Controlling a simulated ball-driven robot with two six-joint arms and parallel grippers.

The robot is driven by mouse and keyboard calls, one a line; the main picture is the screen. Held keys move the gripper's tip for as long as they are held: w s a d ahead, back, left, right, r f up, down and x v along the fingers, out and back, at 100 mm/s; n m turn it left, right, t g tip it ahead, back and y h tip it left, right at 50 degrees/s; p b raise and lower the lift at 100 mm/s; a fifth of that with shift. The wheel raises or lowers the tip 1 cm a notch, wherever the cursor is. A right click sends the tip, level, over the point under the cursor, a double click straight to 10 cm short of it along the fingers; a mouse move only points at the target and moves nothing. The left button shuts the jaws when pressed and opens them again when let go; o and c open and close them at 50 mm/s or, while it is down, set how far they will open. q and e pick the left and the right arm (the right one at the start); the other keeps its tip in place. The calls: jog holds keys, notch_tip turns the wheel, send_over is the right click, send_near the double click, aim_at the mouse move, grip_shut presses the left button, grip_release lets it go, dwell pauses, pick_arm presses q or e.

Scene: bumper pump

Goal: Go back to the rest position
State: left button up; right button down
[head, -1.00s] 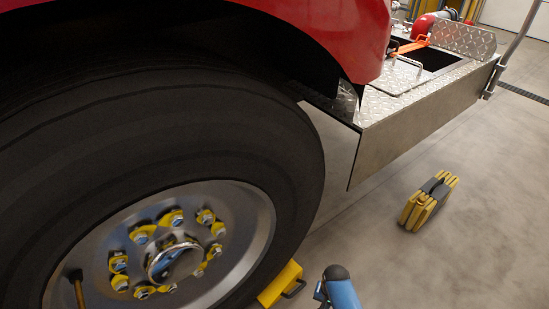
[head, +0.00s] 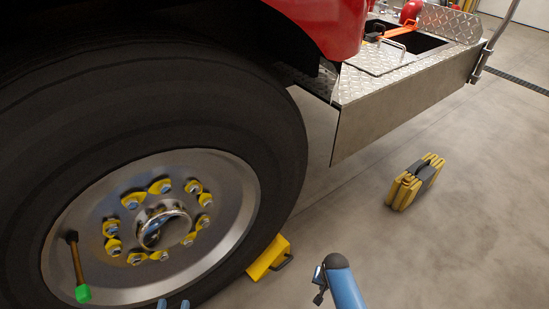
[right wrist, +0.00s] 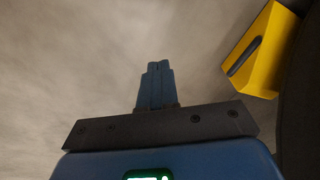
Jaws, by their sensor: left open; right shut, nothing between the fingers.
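My left gripper (head: 173,304) shows only as two blue fingertips at the bottom edge of the head view. They are apart, with nothing seen between them, in front of the lower part of the wheel (head: 222,190). My right gripper (right wrist: 157,65) points away in the right wrist view, its blue fingers together and empty over the floor. In the head view, a blue and black part of my right arm (head: 343,283) stands at the bottom, right of the wheel. The right fingertips cannot be made out there.
A yellow wheel chock (head: 266,257) sits against the tyre; it also shows in the right wrist view (right wrist: 262,50). A stick with a green end (head: 82,292) is at the hub's left.

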jog(key=w+r+n+t, duration=0.1)
jog(key=w+r+t, duration=0.4)
jog(key=w+r, duration=0.25)
notch_tip(320, 180, up, 8)
jog(key=f+n+t, duration=0.1)
jog(key=n+t, duration=0.1)
jog(key=t, duration=0.4)
jog(key=s+d+r+n+t, duration=0.15)
jog(key=s+r+t, duration=0.25)
jog(key=s+r, duration=0.7)
jog(key=s+d+r+t, duration=0.2)
jog(key=s+r+t, duration=0.1)
jog(key=s+r, duration=0.85)
jog(key=s+f+g, duration=0.1)
jog(key=s+f, duration=0.1)
jog(key=s, duration=0.3)
notch_tip(320, 180, up, 32)
jog(key=p, duration=3.1)
jog(key=shift+s+d+f+p, duration=0.15)
jog(key=shift+s+d+p, duration=0.05)
jog(key=shift+d+p, duration=0.15)
jog(key=shift+a+m, duration=0.1)
jog(key=shift+m, duration=0.15)
